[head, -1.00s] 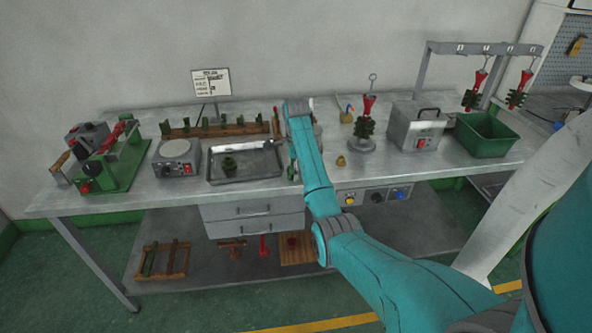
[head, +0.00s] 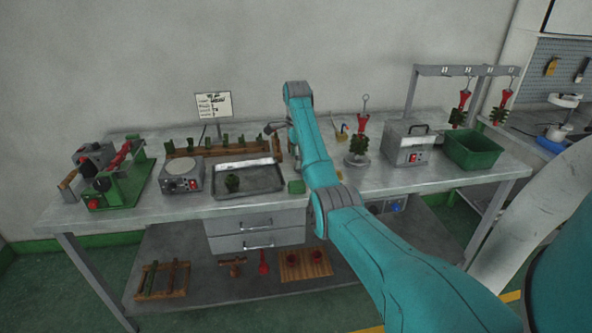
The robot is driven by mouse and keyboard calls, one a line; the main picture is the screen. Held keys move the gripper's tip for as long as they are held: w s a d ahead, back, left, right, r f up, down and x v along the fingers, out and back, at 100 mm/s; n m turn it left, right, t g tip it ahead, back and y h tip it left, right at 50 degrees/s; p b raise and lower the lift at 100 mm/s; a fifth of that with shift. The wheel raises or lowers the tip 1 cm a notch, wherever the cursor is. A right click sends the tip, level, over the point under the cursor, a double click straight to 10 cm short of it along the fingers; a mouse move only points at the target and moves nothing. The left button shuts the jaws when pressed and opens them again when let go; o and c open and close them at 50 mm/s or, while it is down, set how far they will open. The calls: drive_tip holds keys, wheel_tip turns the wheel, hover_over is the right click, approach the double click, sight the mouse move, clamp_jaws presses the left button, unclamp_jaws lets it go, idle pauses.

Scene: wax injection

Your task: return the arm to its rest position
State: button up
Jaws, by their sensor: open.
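My teal arm (head: 318,160) reaches from the lower right up over the middle of the workbench (head: 215,208), with its upper joint in front of the wall. My gripper (head: 271,129) shows only in part, as a small grey piece left of the arm's far end. It is open, no object shows in it, and it appears above the back of the bench. The arm hides the rest of it.
Below and left are a metal tray (head: 262,192) with a dark green piece, a hot plate (head: 180,188) and a green clamp machine (head: 125,185).

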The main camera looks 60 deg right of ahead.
drive_tip(key=shift+r, duration=0.35)
idle(0.4)
